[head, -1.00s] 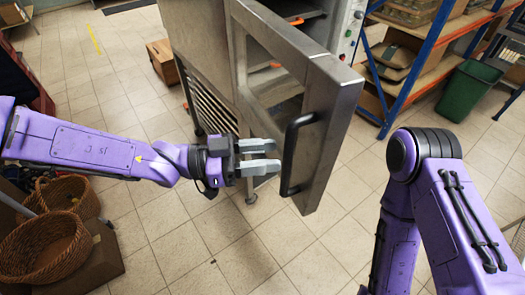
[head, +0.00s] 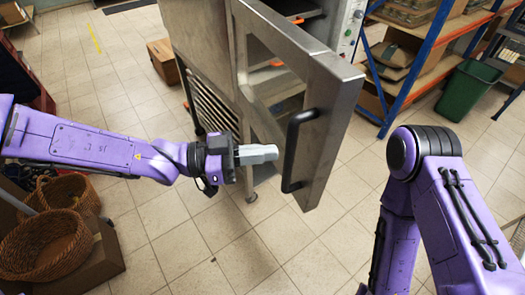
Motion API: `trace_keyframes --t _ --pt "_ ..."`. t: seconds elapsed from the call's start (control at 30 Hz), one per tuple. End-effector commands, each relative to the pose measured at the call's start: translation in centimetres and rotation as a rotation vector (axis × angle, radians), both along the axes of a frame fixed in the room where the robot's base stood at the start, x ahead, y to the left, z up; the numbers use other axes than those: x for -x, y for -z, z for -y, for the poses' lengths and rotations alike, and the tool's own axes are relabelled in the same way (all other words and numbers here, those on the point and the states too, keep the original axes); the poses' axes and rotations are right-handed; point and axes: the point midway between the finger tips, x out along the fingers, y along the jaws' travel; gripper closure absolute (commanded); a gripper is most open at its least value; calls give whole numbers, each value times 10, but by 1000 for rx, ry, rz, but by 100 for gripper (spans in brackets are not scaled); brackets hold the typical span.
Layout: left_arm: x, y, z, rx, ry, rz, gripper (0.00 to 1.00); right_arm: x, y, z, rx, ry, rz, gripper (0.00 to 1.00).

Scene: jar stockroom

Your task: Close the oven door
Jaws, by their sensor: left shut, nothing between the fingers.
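The steel oven (head: 205,50) stands at the top centre in the head view. Its door (head: 330,115) is swung wide open toward me, with a glass window and a black vertical handle (head: 291,150) near its free edge. My left gripper (head: 276,153) is shut and empty. It is just left of the handle in the picture; whether it touches the door cannot be told. My right arm shows at the right, but its gripper is out of view.
Blue and orange shelving (head: 400,70) with goods stands at the upper right, beside a green bin (head: 466,90). Wicker baskets (head: 45,245) sit at the lower left. A cardboard box (head: 163,60) stands left of the oven. Tiled floor below the door is clear.

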Motion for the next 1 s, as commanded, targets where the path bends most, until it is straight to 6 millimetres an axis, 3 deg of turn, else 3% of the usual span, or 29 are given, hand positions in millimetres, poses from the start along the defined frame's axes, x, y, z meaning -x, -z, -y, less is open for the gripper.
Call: trace_keyframes --t 0.7,0.73,0.83,0.87,1.0 --pt "0 0 0 0 0 0 100 0 0 0 0 0 0 57" --pt "0 0 0 0 0 0 96 0 0 0 0 0 0 57" --pt "0 0 0 0 0 0 63 0 0 0 0 0 0 57" --pt "0 0 0 0 0 0 57 0 0 0 0 0 0 57" --pt "0 0 0 0 0 0 57 0 0 0 0 0 0 57"
